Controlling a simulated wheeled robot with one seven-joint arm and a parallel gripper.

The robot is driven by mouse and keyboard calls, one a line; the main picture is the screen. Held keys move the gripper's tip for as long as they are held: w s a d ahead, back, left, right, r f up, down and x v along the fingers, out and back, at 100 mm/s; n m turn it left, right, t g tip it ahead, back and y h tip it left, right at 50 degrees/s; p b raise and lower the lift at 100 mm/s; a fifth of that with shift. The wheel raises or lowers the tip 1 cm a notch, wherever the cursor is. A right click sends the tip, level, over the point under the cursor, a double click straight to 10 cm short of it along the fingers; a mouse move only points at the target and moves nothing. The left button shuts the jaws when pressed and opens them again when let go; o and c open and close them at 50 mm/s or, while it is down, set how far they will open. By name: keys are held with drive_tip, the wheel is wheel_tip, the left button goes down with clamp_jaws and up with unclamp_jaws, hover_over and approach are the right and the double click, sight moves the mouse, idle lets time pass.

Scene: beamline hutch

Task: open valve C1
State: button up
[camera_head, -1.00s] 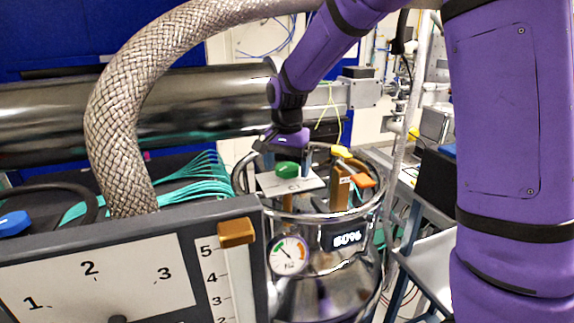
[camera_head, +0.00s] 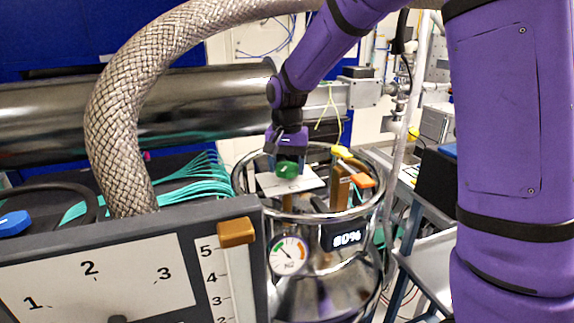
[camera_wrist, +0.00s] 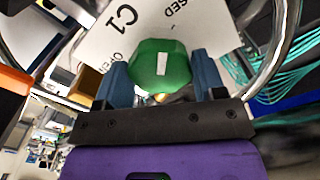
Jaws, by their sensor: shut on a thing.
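The green knob of valve C1 (camera_head: 287,170) stands over a white label plate (camera_head: 305,184) on top of a shiny metal vessel (camera_head: 325,275). In the wrist view the green knob (camera_wrist: 162,66) has a white mark. The plate (camera_wrist: 212,28) there shows "C1", part of "OPEN" and the end of another word, "SED". My gripper (camera_head: 288,165) points down from above and is shut on the green knob, with a blue finger at each side of it in the wrist view. The white mark points roughly along the knob's upright direction in that view.
A metal ring rail (camera_head: 377,197) encircles the vessel top. A round gauge (camera_head: 289,254) and a percent display (camera_head: 347,239) are on its front. A braided hose (camera_head: 120,110) arches at left.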

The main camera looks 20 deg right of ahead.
drive_tip(key=n, duration=0.5)
drive_tip(key=shift+n, duration=0.3)
drive_tip(key=n, duration=1)
drive_tip(key=shift+d, duration=0.1)
drive_tip(key=n, duration=0.4)
drive_tip(key=shift+n, duration=0.4)
drive_tip(key=o, duration=0.9)
